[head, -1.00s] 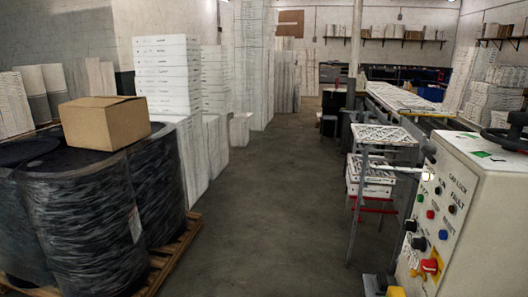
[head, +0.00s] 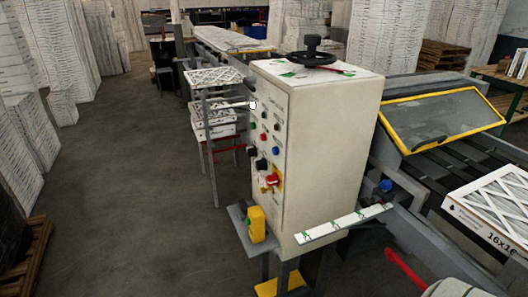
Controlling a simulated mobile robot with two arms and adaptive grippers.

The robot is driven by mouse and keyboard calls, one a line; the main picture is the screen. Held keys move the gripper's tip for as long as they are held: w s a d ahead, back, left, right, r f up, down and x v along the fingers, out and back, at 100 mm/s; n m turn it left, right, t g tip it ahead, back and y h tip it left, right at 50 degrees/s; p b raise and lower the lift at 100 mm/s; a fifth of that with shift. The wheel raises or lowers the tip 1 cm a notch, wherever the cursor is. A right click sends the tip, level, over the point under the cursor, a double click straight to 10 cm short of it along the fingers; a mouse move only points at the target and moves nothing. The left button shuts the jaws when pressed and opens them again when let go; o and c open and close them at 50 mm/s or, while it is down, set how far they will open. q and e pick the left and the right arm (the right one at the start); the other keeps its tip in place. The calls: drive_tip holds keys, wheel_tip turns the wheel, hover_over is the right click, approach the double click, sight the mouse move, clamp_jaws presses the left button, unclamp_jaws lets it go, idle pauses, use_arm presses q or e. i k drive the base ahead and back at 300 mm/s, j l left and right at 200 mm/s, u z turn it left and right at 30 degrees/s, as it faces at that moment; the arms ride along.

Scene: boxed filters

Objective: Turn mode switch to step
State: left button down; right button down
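The control cabinet (head: 325,150), a white box on legs, stands at the centre of the head view. Its panel (head: 268,140) faces left and is seen at a steep angle. It carries several small coloured buttons, black knobs (head: 260,164) and a red rotary switch (head: 271,180) on a yellow plate. The panel lettering is too small to read, so I cannot tell which knob is the mode switch or where it points.
A black handwheel (head: 311,54) sits on the cabinet top. A yellow box (head: 256,224) stands on a low grey shelf by the panel. A rack (head: 215,78) holding filters is behind it. Open floor (head: 130,190) lies left; a conveyor with a yellow-framed cover (head: 440,118) lies right.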

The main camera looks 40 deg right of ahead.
sight(260, 164)
drive_tip(key=i+j+z, duration=0.1)
drive_tip(key=z, duration=0.25)
drive_tip(key=i+j+z, duration=0.1)
drive_tip(key=z, duration=0.3)
